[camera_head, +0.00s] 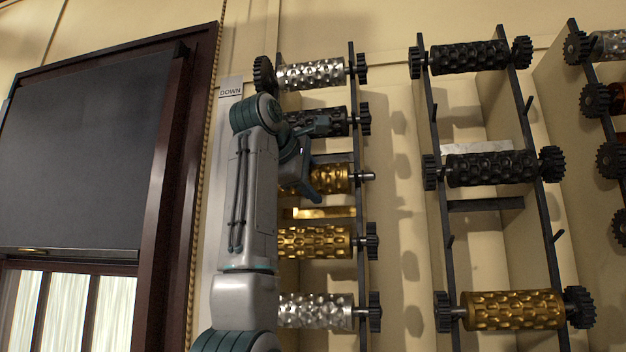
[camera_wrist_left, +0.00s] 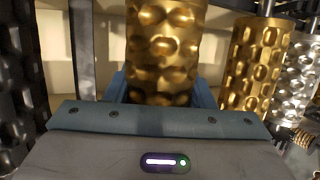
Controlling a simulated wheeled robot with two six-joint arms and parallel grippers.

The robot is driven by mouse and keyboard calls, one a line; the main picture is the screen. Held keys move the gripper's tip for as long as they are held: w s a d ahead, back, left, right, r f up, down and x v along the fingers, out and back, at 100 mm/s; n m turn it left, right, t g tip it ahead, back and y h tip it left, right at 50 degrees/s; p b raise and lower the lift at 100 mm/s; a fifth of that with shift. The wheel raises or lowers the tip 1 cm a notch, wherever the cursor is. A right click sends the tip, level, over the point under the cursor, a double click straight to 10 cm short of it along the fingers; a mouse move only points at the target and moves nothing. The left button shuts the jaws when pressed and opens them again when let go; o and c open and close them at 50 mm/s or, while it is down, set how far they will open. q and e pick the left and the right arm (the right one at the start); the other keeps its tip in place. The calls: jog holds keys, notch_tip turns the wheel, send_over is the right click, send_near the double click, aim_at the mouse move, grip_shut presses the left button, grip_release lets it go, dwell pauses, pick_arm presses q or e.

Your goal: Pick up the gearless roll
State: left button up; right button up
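The gearless roll (camera_head: 337,179) is gold and dimpled, with a bare shaft end at its right and no gear there. It sits in the third row of the left rack; its left end is hidden behind my left arm. My left gripper (camera_head: 316,170) is at this roll, one finger crossing its front near the lower side. In the left wrist view the gold roll (camera_wrist_left: 162,50) fills the space between the two blue fingers. I cannot tell whether the fingers press on it. My right gripper is not in view.
Geared rolls sit close above and below: a black roll (camera_head: 322,122), a gold roll (camera_head: 314,242) and a silver roll (camera_head: 315,311). A middle rack (camera_head: 524,95) holds more geared rolls. A dark framed panel (camera_head: 85,155) stands at the left.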

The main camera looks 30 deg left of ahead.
pick_arm(q)
grip_shut()
jog(key=shift+s+r, duration=0.1)
jog(key=shift+r, duration=0.05)
